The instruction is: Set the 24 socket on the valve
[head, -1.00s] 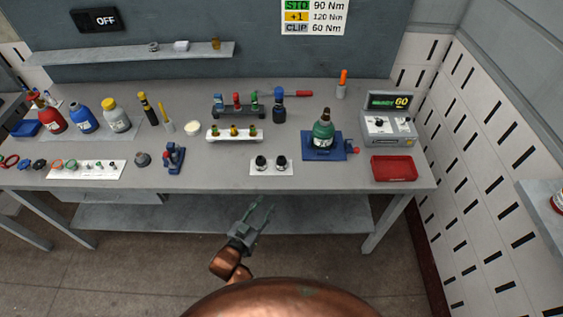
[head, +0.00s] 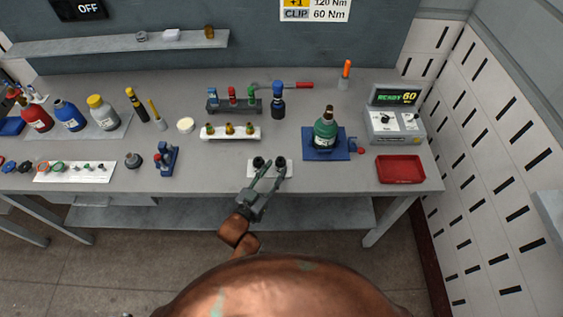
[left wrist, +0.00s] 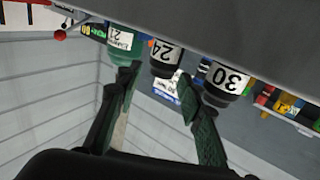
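Two dark sockets stand on a small white mat (head: 269,173) near the table's front edge. In the left wrist view one reads 24 (left wrist: 164,58) and the other 30 (left wrist: 226,80). The 24 socket seems to be the right one (head: 281,163) in the head view. My left gripper (head: 269,177) is open and empty, its fingers reaching toward the sockets. In the left wrist view, the 24 socket appears beyond the gap between the fingertips (left wrist: 160,84). The green cylinder (head: 324,134), with a brownish valve (head: 329,111) on top, stands upright in a blue fixture (head: 312,153). My right gripper is out of view.
A red tray (head: 400,169) and a torque box reading "READY 60" (head: 395,126) are at the right. A white rack (head: 231,133) with small brass fittings stands behind the mat.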

